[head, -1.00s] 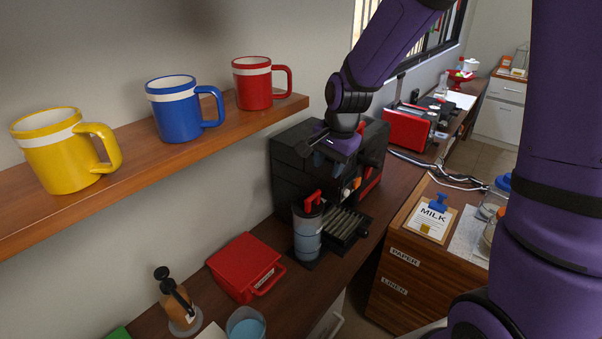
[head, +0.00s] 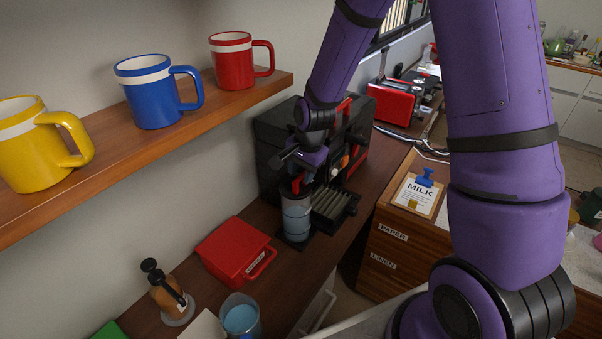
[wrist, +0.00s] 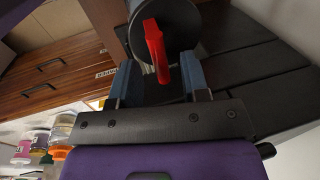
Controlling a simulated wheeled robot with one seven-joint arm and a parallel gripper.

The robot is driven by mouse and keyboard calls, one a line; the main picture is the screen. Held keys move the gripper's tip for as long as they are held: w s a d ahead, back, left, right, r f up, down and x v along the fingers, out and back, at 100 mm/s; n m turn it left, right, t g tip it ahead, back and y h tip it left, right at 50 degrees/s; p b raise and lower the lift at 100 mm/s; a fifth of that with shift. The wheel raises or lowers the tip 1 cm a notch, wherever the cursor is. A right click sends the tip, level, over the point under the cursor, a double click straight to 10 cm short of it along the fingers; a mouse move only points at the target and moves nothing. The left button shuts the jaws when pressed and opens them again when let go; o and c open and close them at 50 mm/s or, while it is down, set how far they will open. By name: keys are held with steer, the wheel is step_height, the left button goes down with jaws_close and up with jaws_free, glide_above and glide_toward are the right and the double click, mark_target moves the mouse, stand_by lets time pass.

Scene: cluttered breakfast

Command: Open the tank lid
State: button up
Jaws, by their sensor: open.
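The tank (head: 296,222) is a clear bluish cylinder standing at the front left of the black coffee machine (head: 268,143). Its dark lid (wrist: 186,22) carries a red handle (wrist: 156,50), which also shows in the head view (head: 297,184). My gripper (wrist: 160,75) is open, with one blue-grey finger on each side of the red handle. In the wrist view there are visible gaps between the fingers and the handle. In the head view my gripper (head: 298,171) is just above the tank and hides part of the lid. The lid looks closed.
A red box (head: 235,250), a brown bottle with a black pump (head: 168,292) and a cup of blue liquid (head: 240,316) stand on the counter nearby. Mugs line the wooden shelf (head: 200,125) at left. The drip tray (head: 334,205) sits right of the tank.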

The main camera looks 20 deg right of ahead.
steer(key=shift+w+f, duration=0.1)
steer(key=shift+f, duration=0.4)
jaws_close()
steer(key=shift+a, duration=0.1)
steer(key=shift+w+a+r+g+h, duration=0.2)
steer(key=shift+w+r+g+h, duration=0.25)
steer(key=shift+g, duration=0.15)
jaws_free()
